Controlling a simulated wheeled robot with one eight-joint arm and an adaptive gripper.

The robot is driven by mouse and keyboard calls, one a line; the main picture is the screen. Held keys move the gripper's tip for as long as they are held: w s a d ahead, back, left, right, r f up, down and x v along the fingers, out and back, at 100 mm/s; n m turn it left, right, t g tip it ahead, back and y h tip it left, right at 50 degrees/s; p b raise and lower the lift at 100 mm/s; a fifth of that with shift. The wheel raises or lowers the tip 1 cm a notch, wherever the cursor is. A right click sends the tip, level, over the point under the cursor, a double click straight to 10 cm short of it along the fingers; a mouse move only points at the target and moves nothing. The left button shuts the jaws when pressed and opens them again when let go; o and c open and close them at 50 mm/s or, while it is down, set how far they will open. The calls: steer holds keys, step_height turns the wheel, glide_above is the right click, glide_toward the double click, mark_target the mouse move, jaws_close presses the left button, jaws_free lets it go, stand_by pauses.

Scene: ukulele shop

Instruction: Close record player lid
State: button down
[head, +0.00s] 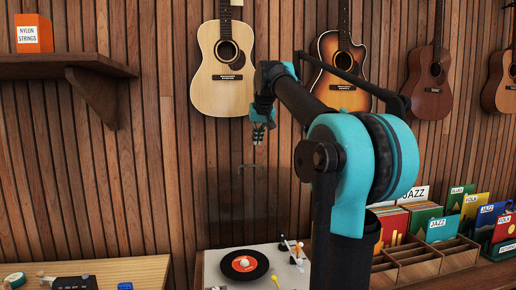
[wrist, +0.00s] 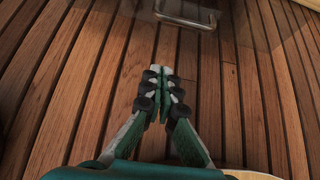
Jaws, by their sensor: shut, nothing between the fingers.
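The record player (head: 214,272) is a pale deck low in the head view, with a black record (head: 245,265) that has an orange label. Its clear lid (head: 238,215) looks raised and upright at the back, in front of the wood wall. A thin handle (head: 252,166) shows near the lid's upper edge. The handle also shows as a metal loop at the top of the wrist view (wrist: 186,13). My gripper (head: 258,140) points down a little above the handle in the head view. In the wrist view its fingers (wrist: 161,62) are together and empty, apart from the handle.
Guitars (head: 222,65) hang on the slatted wall. A record crate (head: 415,262) stands to the right of the player. A wooden table (head: 130,270) with small items is at the lower left. A shelf (head: 60,66) juts out at the upper left.

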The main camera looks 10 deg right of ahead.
glide_above(256, 172)
steer(key=w, duration=0.2)
step_height(256, 172, down, 6)
steer(key=shift+f, duration=0.25)
steer(key=shift+s+f, duration=0.35)
steer(key=shift+s, duration=0.25)
steer(key=shift+s+f, duration=0.35)
steer(key=shift+s, duration=0.2)
steer(key=shift+s+f, duration=0.2)
steer(key=shift+s, duration=0.35)
steer(key=shift+s, duration=0.1)
